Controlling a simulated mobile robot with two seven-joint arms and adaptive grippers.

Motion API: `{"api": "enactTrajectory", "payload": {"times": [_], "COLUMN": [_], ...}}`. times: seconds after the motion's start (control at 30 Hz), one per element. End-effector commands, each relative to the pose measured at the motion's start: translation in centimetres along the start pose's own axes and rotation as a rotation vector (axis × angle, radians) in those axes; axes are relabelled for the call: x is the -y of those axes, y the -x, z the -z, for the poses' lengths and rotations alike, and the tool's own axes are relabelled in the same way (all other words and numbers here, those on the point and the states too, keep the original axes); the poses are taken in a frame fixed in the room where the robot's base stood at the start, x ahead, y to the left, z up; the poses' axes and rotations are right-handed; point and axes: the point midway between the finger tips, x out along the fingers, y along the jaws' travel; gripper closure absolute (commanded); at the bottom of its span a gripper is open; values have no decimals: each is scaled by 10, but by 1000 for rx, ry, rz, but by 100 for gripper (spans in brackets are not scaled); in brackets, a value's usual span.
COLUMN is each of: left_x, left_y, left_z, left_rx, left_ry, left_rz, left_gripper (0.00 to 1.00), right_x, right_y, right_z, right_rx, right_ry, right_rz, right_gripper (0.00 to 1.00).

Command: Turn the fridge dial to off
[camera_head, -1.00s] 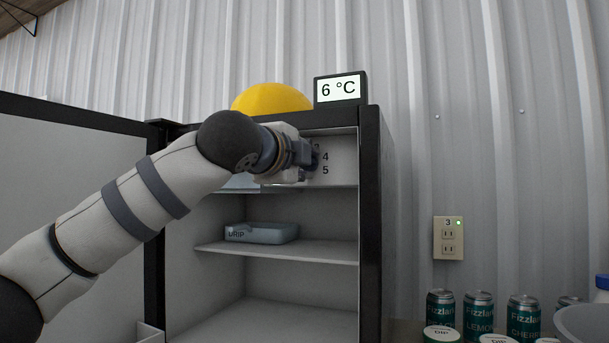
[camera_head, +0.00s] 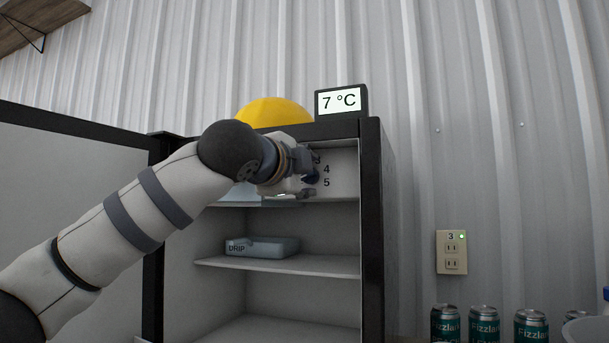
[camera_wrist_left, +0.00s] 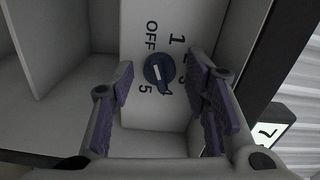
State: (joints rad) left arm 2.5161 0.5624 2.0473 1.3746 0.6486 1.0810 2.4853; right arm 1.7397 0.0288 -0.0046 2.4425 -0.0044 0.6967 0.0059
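The fridge (camera_head: 372,220) stands with its door (camera_head: 70,170) swung open to the left. A dark blue dial (camera_wrist_left: 157,66) is on a white panel (camera_wrist_left: 190,20) inside, near the top; OFF, 1 and 5 are readable around it in the left wrist view. The knob's narrow end points down and slightly right there, roughly away from OFF. My left gripper (camera_wrist_left: 160,82) is open, its purple-padded fingers on either side of the dial with visible gaps. In the head view the left gripper (camera_head: 303,171) partly covers the dial. My right gripper is not in view.
A display (camera_head: 341,101) on the fridge reads 7 °C, beside a yellow dome-shaped object (camera_head: 274,112). A pale box marked DRIP (camera_head: 262,247) lies on a shelf. Several cans (camera_head: 484,325) stand lower right, below an outlet (camera_head: 452,253).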

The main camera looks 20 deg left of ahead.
Motion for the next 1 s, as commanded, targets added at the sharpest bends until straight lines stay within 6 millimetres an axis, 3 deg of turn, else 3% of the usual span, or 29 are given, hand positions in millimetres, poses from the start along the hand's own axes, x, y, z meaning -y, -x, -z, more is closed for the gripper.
{"api": "enactTrajectory", "payload": {"times": [0.3,0.7,0.83,1.0], "left_x": [0,0,0,0], "left_y": [5,101,117,121], "left_z": [0,0,0,0], "left_rx": [-1,0,-1,1], "left_ry": [-1,-2,-1,0], "left_rz": [1,3,1,0], "left_gripper": [54,54,54,54], "right_x": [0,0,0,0], "right_y": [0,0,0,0], "right_z": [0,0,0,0], "right_rx": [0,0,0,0], "right_ry": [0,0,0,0], "right_rz": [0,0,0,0], "right_gripper": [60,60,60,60]}}
